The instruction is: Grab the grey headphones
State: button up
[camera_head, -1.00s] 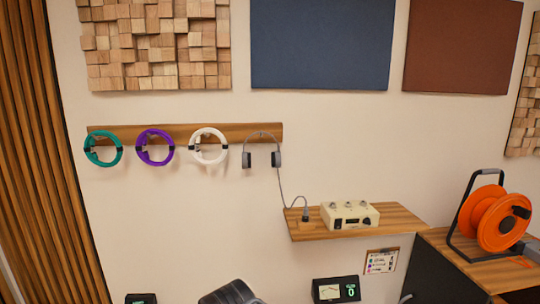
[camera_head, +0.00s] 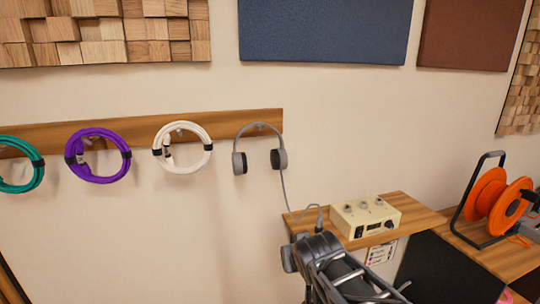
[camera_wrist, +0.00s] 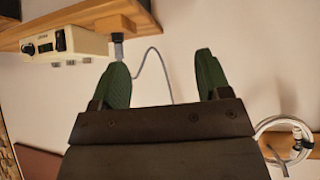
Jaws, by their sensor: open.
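The grey headphones (camera_head: 259,150) hang on a hook at the right end of a wooden wall rail, with dark ear pads facing down and apart. Their thin cord runs down to a plug on the wooden shelf. My gripper (camera_wrist: 162,62) is open and empty, its two green fingers spread in the wrist view. Only the cord shows between the fingers; the headphones are not visible there and may be hidden behind the gripper body. In the head view my dark arm is below the headphones, in front of the shelf, apart from them.
The rail (camera_head: 225,122) also holds a white cable coil (camera_head: 160,140), a purple coil (camera_head: 68,150) and a teal coil (camera_head: 38,175). A cream amp box (camera_head: 365,217) sits on the shelf (camera_head: 418,213). An orange cable reel (camera_head: 486,195) stands at right. The wall under the rail is clear.

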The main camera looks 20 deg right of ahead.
jog(key=w+d+r+t, duration=0.3)
jog(key=w+r+t, duration=0.1)
jog(key=w+r, duration=0.25)
jog(key=n+t+y, duration=0.1)
jog(key=t, duration=0.4)
send_near(282, 159)
jog(key=shift+y, duration=0.5)
jog(key=w, duration=0.3)
jog(key=w+p, duration=0.1)
jog(key=w, duration=0.1)
jog(key=shift+w+d+f, duration=0.15)
jog(key=shift+d+f, duration=0.1)
jog(key=shift+f, duration=0.05)
jog(key=shift+w+p, duration=0.85)
jog(key=shift+w, duration=2.4)
jog(key=shift+c, duration=0.3)
jog(key=shift+r, duration=0.1)
jog(key=c, duration=1.1)
jog(key=shift+r, duration=0.15)
